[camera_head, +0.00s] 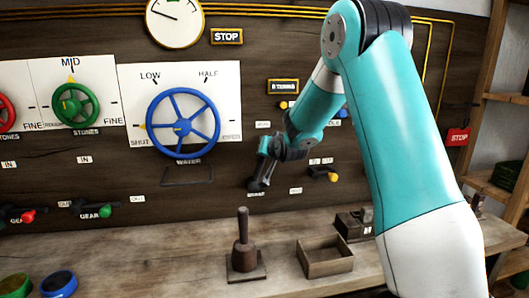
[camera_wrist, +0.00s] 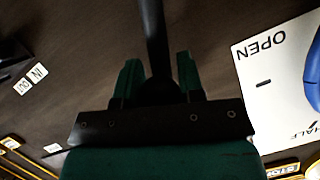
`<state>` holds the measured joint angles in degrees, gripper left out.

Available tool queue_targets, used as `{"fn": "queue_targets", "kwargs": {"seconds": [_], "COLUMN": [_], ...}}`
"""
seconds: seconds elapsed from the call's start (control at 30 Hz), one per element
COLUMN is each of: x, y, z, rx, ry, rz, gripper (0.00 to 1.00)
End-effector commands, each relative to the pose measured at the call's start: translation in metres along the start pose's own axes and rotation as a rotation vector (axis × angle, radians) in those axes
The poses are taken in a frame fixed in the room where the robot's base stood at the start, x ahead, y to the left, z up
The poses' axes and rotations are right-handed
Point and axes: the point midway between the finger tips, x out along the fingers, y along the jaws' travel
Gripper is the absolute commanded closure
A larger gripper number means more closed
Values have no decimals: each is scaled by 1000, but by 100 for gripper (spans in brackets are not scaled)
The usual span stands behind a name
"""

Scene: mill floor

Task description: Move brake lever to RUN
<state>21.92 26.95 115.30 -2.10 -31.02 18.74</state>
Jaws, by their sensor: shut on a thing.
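My gripper (camera_head: 265,165) is at the dark panel, right of and below the blue water wheel. In the wrist view its two green fingers (camera_wrist: 158,80) stand either side of a dark rod, taken to be the brake lever (camera_wrist: 152,32), and are shut on it. The rod runs up out of the top of that view. In the head view the lever is mostly hidden by the gripper; a dark lower part (camera_head: 256,185) shows above a small white label (camera_head: 256,194). The small labels by it are too blurred to read, so RUN cannot be made out.
The blue water wheel (camera_head: 183,124) is left of my gripper. A yellow-tipped lever (camera_head: 326,174) sticks out close on its right. Below, the bench holds a wooden mallet-like object (camera_head: 243,254) and an open wooden box (camera_head: 325,268). A red-tipped gear lever (camera_head: 28,216) is far left.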

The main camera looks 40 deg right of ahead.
Motion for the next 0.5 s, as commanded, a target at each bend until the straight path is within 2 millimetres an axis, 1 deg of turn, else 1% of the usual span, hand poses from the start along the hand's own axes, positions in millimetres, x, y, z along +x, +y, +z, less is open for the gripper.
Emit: {"fn": "queue_targets", "kwargs": {"seconds": [0.23,0.27,0.3,0.33,0.37,0.5], "x": [0,0,0,0,0,0], "y": [-2,-2,-2,-2,-2,-2], "z": [0,0,0,0,0,0], "rx": [-2,-2,-2,-2,-1,-1], "ry": [-1,-1,-1,-1,-1,-1], "rz": [-3,-3,-3,-3,-4,-3], "gripper": [100,60,51,44,41,41]}}
